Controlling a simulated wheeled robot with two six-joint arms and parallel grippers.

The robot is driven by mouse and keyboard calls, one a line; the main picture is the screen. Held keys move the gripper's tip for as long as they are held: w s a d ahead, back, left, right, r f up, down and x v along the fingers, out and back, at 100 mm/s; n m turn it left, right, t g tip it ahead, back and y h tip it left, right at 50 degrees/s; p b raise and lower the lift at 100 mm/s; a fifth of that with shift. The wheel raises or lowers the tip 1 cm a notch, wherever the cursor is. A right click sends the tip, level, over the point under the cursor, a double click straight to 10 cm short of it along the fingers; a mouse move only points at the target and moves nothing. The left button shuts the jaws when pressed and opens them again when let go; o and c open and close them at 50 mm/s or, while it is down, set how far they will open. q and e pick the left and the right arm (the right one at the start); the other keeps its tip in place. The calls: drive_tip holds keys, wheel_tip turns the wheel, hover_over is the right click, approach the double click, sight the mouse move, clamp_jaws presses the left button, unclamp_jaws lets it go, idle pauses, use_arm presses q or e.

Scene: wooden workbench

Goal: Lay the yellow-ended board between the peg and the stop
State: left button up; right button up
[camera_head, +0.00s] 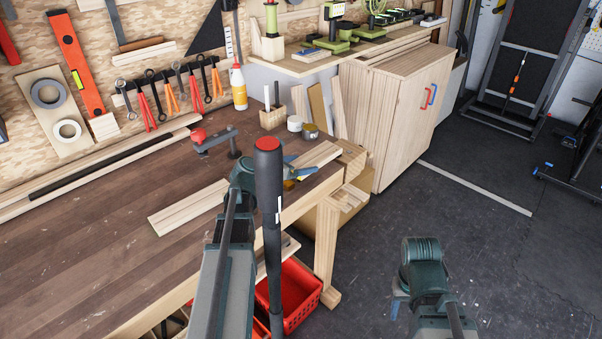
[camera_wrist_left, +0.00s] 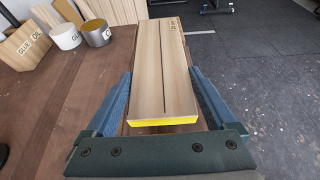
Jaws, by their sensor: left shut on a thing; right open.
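The yellow-ended board (camera_wrist_left: 160,70) is between the blue fingers of my left gripper (camera_wrist_left: 161,100). Its yellow end faces the wrist camera and its length runs away from it. In the head view the board (camera_head: 320,153) lies over the bench's right end, its near end partly hidden by my left gripper (camera_head: 297,172), which is shut on it. I cannot tell if the board touches the bench. My right gripper (camera_head: 399,304) is open, low over the floor, partly hidden.
Another pale board (camera_head: 188,207) lies on the workbench (camera_head: 90,255), left of my left arm. A glue box (camera_head: 271,118), a white tin (camera_head: 295,123) and a grey tin (camera_head: 311,131) stand at the back right. A red crate (camera_head: 298,290) is below.

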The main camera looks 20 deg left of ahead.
use_arm(q)
wheel_tip(320, 180, down, 3)
drive_tip(key=b, duration=0.3)
drive_tip(key=shift+f, duration=0.2)
drive_tip(key=o, duration=1.2)
drive_tip(key=shift+f, duration=0.1)
drive_tip(key=shift+c, duration=0.2)
